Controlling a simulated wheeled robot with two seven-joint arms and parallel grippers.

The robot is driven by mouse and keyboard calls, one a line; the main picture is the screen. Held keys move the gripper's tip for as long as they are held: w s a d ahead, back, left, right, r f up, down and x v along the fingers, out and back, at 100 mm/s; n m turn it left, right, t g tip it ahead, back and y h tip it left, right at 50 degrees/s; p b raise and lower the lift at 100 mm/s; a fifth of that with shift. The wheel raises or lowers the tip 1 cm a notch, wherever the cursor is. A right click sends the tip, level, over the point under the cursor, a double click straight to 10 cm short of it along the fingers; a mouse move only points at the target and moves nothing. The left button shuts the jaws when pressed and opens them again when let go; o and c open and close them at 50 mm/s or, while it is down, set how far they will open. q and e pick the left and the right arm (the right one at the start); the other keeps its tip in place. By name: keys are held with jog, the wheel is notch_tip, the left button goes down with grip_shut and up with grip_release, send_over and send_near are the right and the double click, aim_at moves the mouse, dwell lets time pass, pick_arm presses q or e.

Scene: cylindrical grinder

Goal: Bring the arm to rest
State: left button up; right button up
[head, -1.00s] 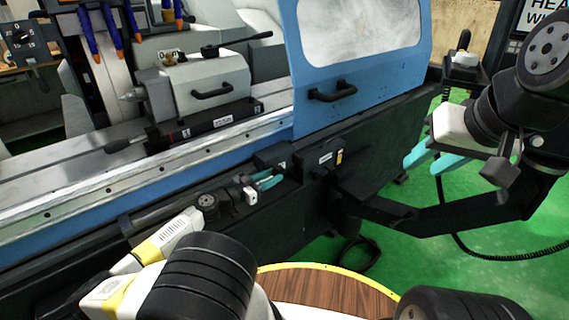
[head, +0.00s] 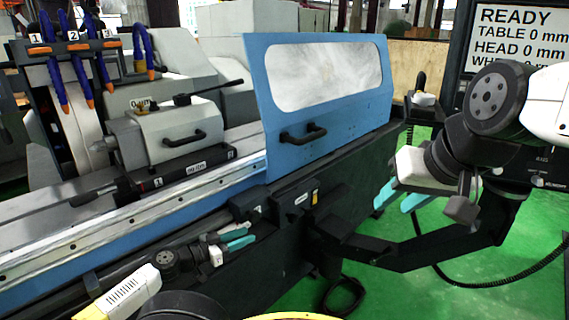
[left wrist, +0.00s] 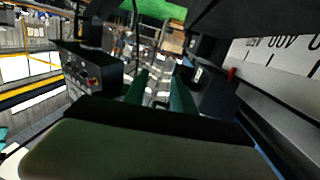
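My left gripper (head: 238,240) is low in the head view, in front of the dark lower front of the grinder. Its teal fingers look apart and empty. In the left wrist view the two green fingers (left wrist: 160,97) stand apart with nothing between them. The grinder's blue door (head: 322,95) stands behind both grippers. Whether the left gripper touches the machine front cannot be told.
A grey headstock (head: 170,135) with a lever sits on the grinder's long table (head: 110,235). A black bracket arm (head: 425,255) reaches out at the right. A display (head: 520,35) reads READY. Green floor (head: 450,240) shows at the right; a cable hangs over it.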

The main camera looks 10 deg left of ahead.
pick_arm(q)
jog(key=s+d+f+m+g, duration=0.3)
jog(key=s+d+f+g, duration=0.1)
jog(key=s+d+g, duration=0.45)
jog(key=s+a+r+g+y, duration=0.2)
jog(key=s+g+y, duration=0.3)
jog(key=s+a+r+n+t+y, duration=0.1)
jog(key=a+r+n+y, duration=0.15)
jog(key=r, duration=0.65)
jog(key=s+a+r+n+t+y, duration=0.1)
jog(key=r+n+y, duration=0.25)
jog(key=r, duration=0.45)
jog(key=s+d+r+n+t, duration=0.2)
jog(key=s+r+t, duration=0.1)
jog(key=r, duration=0.6)
jog(key=s+d+r+n+t+h, duration=0.1)
jog(key=s+d+r+n+t, duration=0.1)
jog(key=s+r, duration=0.3)
notch_tip(320, 180, up, 5)
jog(key=shift+d+f+n+t, duration=0.15)
jog(key=shift+d+n+t, duration=0.05)
jog(key=shift+n+t, duration=0.3)
